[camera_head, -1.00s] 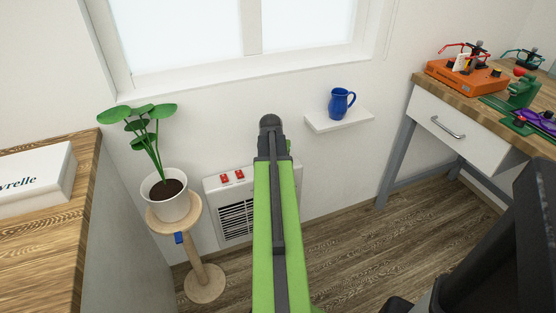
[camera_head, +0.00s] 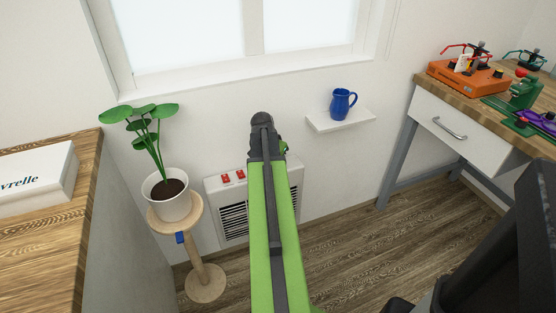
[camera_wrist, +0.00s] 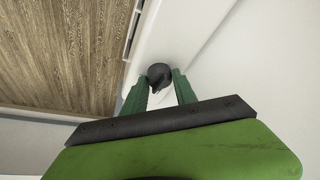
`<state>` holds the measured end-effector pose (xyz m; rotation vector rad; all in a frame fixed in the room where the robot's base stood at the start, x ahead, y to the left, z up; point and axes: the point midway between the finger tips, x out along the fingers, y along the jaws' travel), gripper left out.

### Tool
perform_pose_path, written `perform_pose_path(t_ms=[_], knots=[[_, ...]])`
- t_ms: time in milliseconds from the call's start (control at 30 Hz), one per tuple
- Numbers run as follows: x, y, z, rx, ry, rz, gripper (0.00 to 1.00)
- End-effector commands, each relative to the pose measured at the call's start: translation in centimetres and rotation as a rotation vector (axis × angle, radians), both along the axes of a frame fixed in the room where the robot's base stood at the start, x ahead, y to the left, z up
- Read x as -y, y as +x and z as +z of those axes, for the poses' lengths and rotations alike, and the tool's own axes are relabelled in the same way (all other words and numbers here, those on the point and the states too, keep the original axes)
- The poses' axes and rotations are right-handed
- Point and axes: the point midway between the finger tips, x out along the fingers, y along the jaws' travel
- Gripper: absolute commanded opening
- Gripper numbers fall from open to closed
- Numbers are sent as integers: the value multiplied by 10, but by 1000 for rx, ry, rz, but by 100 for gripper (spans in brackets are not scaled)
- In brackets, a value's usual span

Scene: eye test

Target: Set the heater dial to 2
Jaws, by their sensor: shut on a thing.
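The white heater (camera_head: 211,200) hangs low on the wall under the window in the head view, with a dark grille and two red switches on top. My green arm covers part of its right side and hides the dial there. In the wrist view, the dark round dial (camera_wrist: 159,72) sits on the heater's white surface. My gripper (camera_wrist: 159,79) has its two green fingers on either side of the dial, shut on it. The dial has a pointed part, but I cannot read its marks or number.
A potted plant (camera_head: 167,190) on a round wooden stand (camera_head: 200,235) is left of the heater. A blue jug (camera_head: 342,104) stands on a small white shelf (camera_head: 340,121) to the right. A workbench (camera_head: 462,140) is at right, a wooden counter (camera_head: 50,235) at left.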

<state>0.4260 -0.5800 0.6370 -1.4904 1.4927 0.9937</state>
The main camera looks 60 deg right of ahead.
Motion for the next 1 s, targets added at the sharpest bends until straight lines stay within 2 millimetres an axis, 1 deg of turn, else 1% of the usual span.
perform_pose_path(t_ms=[33,133,167,300,333,600,733,867,1000], knots=[[3,-3,0,-6,-6,-3,0],[3,-4,0,-6,-6,-3,0],[3,-4,0,-6,-6,-3,35],[2,-3,0,-6,-4,-1,53],[2,-3,0,-5,-4,-1,54],[1,-2,1,-3,-2,0,54],[-1,-2,7,-3,-2,0,54],[-7,-2,25,-3,-2,1,54],[-18,-2,53,-3,-2,2,54]])
